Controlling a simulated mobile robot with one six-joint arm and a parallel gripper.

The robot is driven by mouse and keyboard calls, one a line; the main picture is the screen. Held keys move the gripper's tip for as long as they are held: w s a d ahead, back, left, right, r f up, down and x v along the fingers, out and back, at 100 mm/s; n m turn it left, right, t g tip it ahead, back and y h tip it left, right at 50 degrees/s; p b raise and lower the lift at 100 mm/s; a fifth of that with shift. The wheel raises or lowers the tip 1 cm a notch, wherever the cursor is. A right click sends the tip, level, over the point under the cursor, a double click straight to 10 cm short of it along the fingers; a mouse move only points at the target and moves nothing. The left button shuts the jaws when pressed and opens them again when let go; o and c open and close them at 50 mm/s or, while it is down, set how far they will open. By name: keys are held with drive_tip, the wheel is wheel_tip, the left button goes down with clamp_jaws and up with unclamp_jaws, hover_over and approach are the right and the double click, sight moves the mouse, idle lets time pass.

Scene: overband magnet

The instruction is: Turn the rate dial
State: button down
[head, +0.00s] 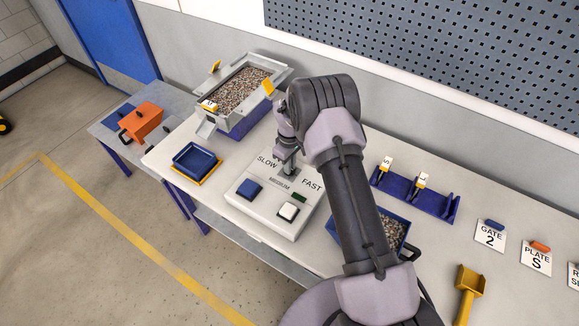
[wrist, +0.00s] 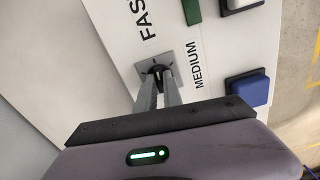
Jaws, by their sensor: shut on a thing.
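The rate dial (wrist: 156,73) is a small dark knob on a grey square plate, on a white control box (head: 246,207) marked SLOW, MEDIUM and FAST. My gripper (wrist: 158,80) is shut on the dial, one finger on each side of it. In the head view my gripper (head: 288,165) comes down onto the box between the SLOW and FAST labels, and my arm hides most of the dial. The dial's pointer is hidden, so I cannot tell its setting.
The box has a blue button (head: 249,188), a white button (head: 288,211) and a green strip (head: 299,197). A blue tray (head: 195,160) stands to the left. A gravel-filled hopper (head: 242,90) is behind. A blue rack (head: 416,195) and a gravel bin (head: 398,252) are to the right.

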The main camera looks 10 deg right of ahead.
drive_tip(key=m+b, duration=0.3)
drive_tip(key=m, duration=0.2)
drive_tip(key=shift+f, duration=0.1)
drive_tip(key=m+b, duration=0.2)
drive_tip(key=m, duration=0.3)
drive_tip(key=shift+b, duration=0.4)
drive_tip(key=shift+m, duration=0.4)
drive_tip(key=c, duration=1.5)
unclamp_jaws()
drive_tip(key=shift+r, duration=0.2)
wheel_tip(320, 180, up, 17)
drive_tip(key=p, duration=0.3)
drive_tip(key=shift+r+p, duration=0.15)
drive_tip(key=shift+p, duration=0.25)
